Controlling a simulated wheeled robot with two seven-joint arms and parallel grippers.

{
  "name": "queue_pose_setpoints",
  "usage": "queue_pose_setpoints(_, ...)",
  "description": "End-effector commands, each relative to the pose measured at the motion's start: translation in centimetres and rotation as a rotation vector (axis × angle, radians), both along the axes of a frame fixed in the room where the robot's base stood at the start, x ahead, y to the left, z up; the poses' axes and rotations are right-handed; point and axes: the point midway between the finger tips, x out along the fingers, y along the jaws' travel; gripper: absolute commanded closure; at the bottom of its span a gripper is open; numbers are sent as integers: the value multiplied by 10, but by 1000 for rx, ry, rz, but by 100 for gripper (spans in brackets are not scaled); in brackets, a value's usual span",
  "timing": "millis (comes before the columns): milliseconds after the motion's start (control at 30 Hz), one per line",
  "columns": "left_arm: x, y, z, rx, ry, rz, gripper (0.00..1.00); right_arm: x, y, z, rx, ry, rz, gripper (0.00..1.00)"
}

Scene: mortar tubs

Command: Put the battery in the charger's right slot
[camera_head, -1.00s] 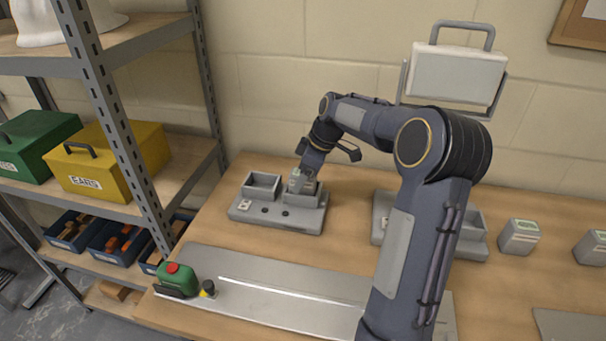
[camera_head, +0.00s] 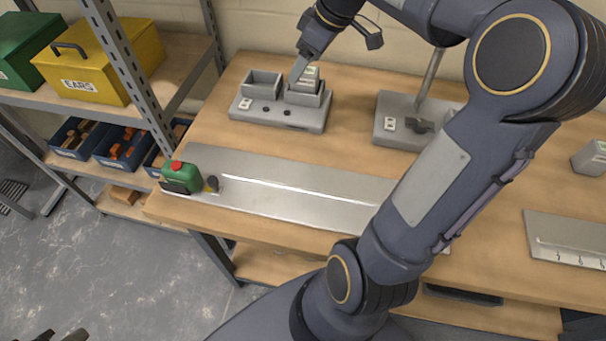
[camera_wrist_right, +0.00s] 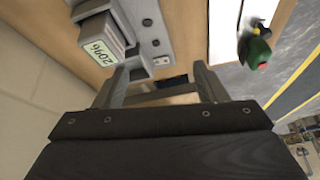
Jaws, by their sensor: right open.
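The grey charger (camera_head: 277,115) stands at the back left of the bench, with two box-shaped slots. Its left slot (camera_head: 262,80) is empty. The battery (camera_head: 312,74), grey with a pale label, sits in the right slot (camera_head: 303,98), its top above the rim. Dark tips at the bottom left edge seem to be my left gripper (camera_head: 60,335), mostly cut off.
A grey device with a post (camera_head: 405,122) stands right of the charger. A metal plate (camera_head: 290,190) with a green, red-topped object (camera_head: 181,177) lies in front. A grey block (camera_head: 590,158) is at the right. The shelf rack (camera_head: 130,70) borders the bench on the left.

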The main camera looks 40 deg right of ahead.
Motion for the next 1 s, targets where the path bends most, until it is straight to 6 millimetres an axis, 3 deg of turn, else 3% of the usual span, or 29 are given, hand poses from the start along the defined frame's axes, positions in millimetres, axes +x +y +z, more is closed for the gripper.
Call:
queue_pose_setpoints(33,0,0,0,0,0,0,100,-22,23,4,19,-6,-47,35)
queue_pose_setpoints(200,0,0,0,0,0,0,100,-90,83,-9,117,-6,-239,35)
queue_pose_setpoints(400,0,0,0,0,0,0,100,-158,135,-48,250,3,-428,35)
queue_pose_setpoints(500,0,0,0,0,0,0,100,-179,150,-65,301,12,-491,35)
queue_pose_setpoints(700,0,0,0,0,0,0,100,-194,161,-81,342,23,-541,35)
queue_pose_setpoints(1000,0,0,0,0,0,0,100,-194,161,-81,342,25,-542,35)
